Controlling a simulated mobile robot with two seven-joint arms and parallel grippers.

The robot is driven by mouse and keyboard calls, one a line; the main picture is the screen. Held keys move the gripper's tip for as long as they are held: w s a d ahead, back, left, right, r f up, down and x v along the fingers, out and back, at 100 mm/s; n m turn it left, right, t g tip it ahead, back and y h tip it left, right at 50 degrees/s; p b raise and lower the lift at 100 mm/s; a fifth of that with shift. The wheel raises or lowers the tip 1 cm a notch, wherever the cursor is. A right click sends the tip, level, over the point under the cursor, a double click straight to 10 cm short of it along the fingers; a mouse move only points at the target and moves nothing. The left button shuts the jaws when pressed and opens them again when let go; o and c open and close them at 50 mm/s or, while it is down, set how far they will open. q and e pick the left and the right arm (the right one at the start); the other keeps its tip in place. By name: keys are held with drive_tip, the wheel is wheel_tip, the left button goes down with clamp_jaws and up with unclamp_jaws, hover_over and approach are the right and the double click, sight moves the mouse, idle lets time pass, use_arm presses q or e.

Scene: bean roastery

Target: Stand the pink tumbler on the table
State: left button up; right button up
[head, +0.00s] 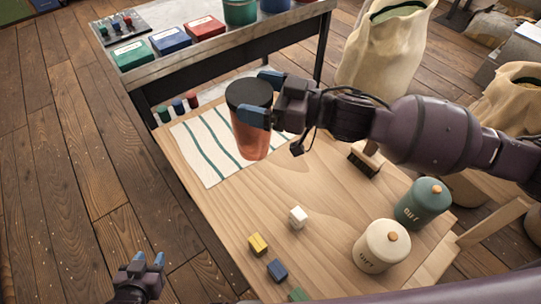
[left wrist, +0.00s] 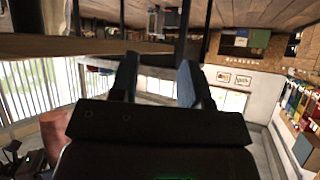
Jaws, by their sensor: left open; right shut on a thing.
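The pink tumbler (head: 251,142), reddish and see-through with a dark lid, is held roughly upright over the striped cloth on the wooden table (head: 330,185). My right gripper (head: 262,96) is shut on its upper part, one blue fingertip on either side. I cannot tell whether its base touches the cloth or hangs above it. My left gripper (head: 149,260) is open and empty, left of the table's near edge. Its two fingers also show apart in the left wrist view (left wrist: 157,78).
The white cloth with green stripes (head: 203,150) lies at the table's far left. A white cube (head: 298,217), yellow block (head: 258,244) and blue block (head: 277,270) lie nearer. A cream canister (head: 380,248), teal canister (head: 422,205) and brush (head: 364,160) stand right. A bench (head: 170,72) is behind.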

sight(262, 151)
wheel_tip(262, 151, down, 12)
drive_tip(key=shift+b, duration=1.1)
wheel_tip(262, 151, down, 4)
drive_tip(key=shift+f+b, duration=0.15)
drive_tip(key=shift+b, duration=0.4)
drive_tip(key=shift+f, duration=0.15)
drive_tip(key=o, duration=1)
use_arm(q)
drive_tip(key=shift+w+d+f, duration=0.25)
drive_tip(key=shift+w+f, duration=0.35)
drive_tip(key=shift+f, duration=0.3)
use_arm(e)
drive_tip(key=shift+o, duration=0.2)
